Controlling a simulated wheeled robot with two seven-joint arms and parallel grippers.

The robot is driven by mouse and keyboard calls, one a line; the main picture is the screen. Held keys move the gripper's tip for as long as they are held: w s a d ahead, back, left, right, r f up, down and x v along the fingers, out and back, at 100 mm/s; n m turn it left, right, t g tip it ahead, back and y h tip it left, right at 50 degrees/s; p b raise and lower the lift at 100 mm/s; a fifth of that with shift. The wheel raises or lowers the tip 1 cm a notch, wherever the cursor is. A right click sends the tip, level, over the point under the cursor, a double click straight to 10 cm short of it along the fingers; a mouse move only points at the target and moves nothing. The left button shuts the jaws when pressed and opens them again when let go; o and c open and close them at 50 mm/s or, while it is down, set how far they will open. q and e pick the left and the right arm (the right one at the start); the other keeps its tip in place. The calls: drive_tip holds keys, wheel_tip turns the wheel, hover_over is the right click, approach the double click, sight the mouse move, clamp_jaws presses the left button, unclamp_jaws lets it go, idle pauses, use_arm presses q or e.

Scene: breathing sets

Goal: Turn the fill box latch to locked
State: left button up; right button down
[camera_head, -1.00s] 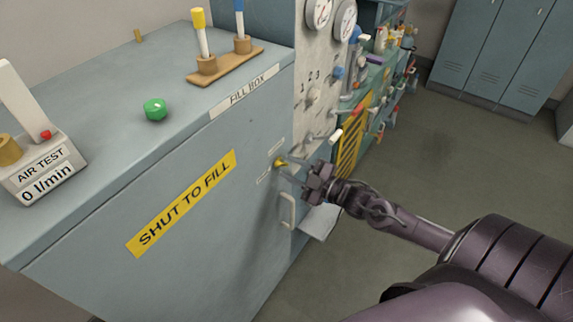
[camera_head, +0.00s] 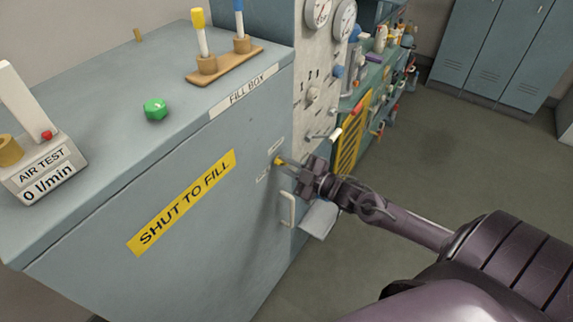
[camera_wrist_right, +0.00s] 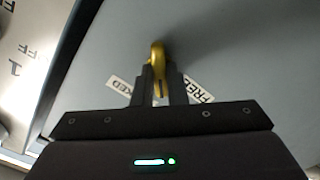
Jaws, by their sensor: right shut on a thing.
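The fill box (camera_head: 190,240) is a blue-grey cabinet with a yellow "SHUT TO FILL" label (camera_head: 183,202) on its front. Its small yellow latch (camera_head: 278,161) sits near the right edge of that front, above the door handle (camera_head: 288,210). In the right wrist view the yellow latch (camera_wrist_right: 157,55) stands between the two dark fingers of my right gripper (camera_wrist_right: 160,88), which are shut on it. White labels flank it there: one ending in "KED" on the left, partly hidden, and "FREE" on the right. My right gripper (camera_head: 296,166) also shows in the head view. My left gripper is not in view.
On the box top are a green knob (camera_head: 156,109), a wooden stand (camera_head: 226,68) with two tubes, and an air test meter (camera_head: 45,170). A gauge panel (camera_head: 312,90) with levers stands just right of the latch. Open floor lies at the right.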

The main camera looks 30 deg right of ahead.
drive_tip(key=m+p, duration=0.2)
drive_tip(key=m, duration=0.1)
drive_tip(key=shift+r, duration=0.15)
drive_tip(key=m+p, duration=0.2)
drive_tip(key=m, duration=0.3)
drive_tip(key=shift+d, duration=0.1)
drive_tip(key=shift+m, duration=0.3)
idle(0.5)
drive_tip(key=c, duration=1.5)
unclamp_jaws()
drive_tip(key=shift+o, duration=0.2)
